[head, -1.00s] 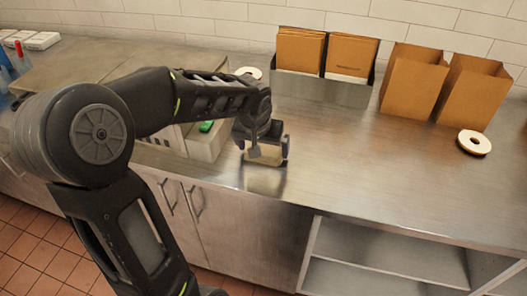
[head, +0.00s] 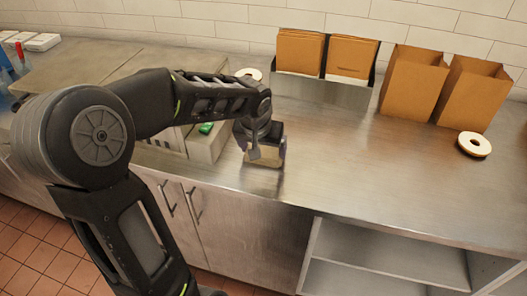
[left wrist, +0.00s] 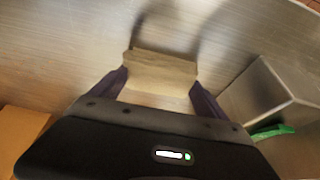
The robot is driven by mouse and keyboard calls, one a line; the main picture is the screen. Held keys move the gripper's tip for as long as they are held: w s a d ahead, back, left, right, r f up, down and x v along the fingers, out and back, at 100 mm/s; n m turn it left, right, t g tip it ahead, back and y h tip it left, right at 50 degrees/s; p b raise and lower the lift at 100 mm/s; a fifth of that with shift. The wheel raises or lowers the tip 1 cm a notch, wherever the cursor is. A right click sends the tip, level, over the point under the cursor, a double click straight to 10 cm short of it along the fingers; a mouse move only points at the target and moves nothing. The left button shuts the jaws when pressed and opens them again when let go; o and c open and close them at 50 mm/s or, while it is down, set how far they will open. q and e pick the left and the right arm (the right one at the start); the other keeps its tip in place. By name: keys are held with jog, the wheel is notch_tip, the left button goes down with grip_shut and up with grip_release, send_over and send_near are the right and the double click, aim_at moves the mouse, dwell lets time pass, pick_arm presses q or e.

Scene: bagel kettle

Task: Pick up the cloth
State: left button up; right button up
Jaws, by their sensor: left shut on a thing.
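The cloth (left wrist: 160,72) is a tan, folded piece in the left wrist view, lying between the fingers of my left gripper (left wrist: 158,92). In the head view the cloth (head: 264,160) shows as a pale patch at the front of the metal counter, partly hidden by my left gripper (head: 265,150). My left gripper points down and is shut on the cloth at or just above the counter; I cannot tell if the cloth touches it. My right gripper is not in view.
A metal bin (head: 207,145) with a green item (head: 206,127) stands just left of the gripper. A metal holder (head: 320,88) with brown bags is behind. Two open paper bags (head: 413,84) and a roll-like ring (head: 474,144) are right. The counter's middle right is clear.

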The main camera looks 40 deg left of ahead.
aim_at(263, 152)
pick_arm(q)
jog(key=shift+r, duration=0.1)
notch_tip(263, 152, up, 10)
dwell(0.4)
dwell(0.4)
jog(key=o, duration=0.7)
jog(key=c, duration=0.6)
